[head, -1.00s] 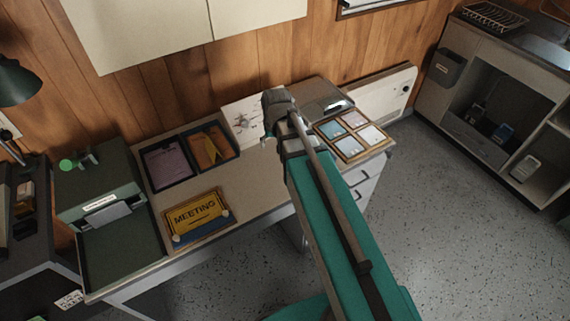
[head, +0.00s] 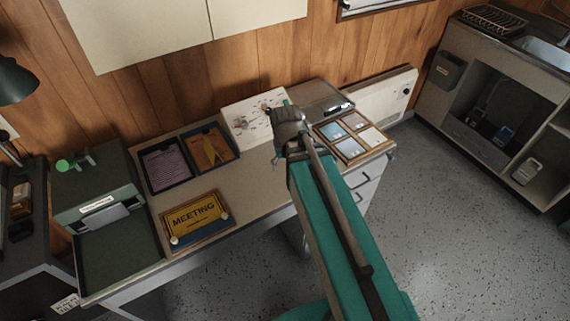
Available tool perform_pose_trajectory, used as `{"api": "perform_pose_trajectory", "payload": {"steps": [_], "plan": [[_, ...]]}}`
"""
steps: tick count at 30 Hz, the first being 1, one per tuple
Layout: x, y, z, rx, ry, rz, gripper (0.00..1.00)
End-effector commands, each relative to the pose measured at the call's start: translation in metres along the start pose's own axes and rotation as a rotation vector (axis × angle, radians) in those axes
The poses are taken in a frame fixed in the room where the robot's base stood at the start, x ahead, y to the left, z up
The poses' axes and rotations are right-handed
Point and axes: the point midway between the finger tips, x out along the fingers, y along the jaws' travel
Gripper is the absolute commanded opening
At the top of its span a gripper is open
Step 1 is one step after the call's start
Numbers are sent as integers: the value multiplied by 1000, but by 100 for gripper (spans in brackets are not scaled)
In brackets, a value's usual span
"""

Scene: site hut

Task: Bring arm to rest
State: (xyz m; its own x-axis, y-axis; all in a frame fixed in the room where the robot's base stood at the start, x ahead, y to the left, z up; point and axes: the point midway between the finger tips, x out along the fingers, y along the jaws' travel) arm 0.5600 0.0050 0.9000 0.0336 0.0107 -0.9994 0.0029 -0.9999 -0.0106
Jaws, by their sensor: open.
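My arm, teal with a dark rail along it, reaches from the bottom of the head view toward the desk (head: 248,192). My gripper (head: 278,160) is at its far end, above the middle of the desk. It is open and small in the view, partly hidden by the wrist, and I see nothing held in it.
On the desk are a yellow MEETING sign (head: 195,216), two dark trays (head: 185,183), a tray of coloured cards (head: 352,157) and a green machine (head: 97,192). A white board (head: 243,118) leans at the wall. Grey floor (head: 470,240) is clear at right.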

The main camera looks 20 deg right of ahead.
Motion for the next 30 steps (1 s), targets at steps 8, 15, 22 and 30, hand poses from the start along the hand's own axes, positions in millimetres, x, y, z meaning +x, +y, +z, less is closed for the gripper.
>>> {"api": "perform_pose_trajectory", "payload": {"steps": [8, 15, 22, 30], "plan": [[-9, 2, 10, 1, -12, 4, 77], [-16, 5, 23, 3, -35, 12, 77], [-15, 5, 22, 2, -34, 11, 77], [-15, 4, 22, 2, -34, 11, 77]]}}
